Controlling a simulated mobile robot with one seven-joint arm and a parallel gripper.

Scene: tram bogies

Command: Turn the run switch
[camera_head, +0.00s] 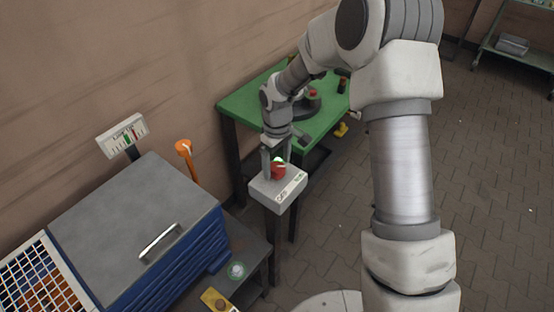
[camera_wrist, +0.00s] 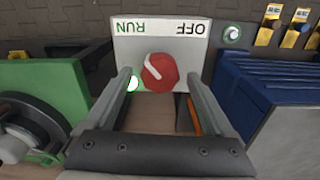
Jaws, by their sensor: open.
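The run switch is a red round knob (camera_wrist: 159,73) with a white pointer line, on a pale box (camera_wrist: 122,46) marked RUN and OFF, upside down in the wrist view. The line slants toward the upper left, the RUN side. A bright green-white lamp (camera_wrist: 132,83) shows beside the left finger. My gripper (camera_wrist: 160,78) is open, with one finger on each side of the knob; I cannot tell if they touch it. In the head view my gripper (camera_head: 277,170) points down over the box (camera_head: 287,190), around the red knob (camera_head: 279,172).
A green table (camera_head: 243,103) stands behind the box. A blue cabinet with a grey lid (camera_head: 130,215) and an orange-handled lever (camera_head: 184,147) are to the left. Paved floor (camera_head: 330,215) is free to the right.

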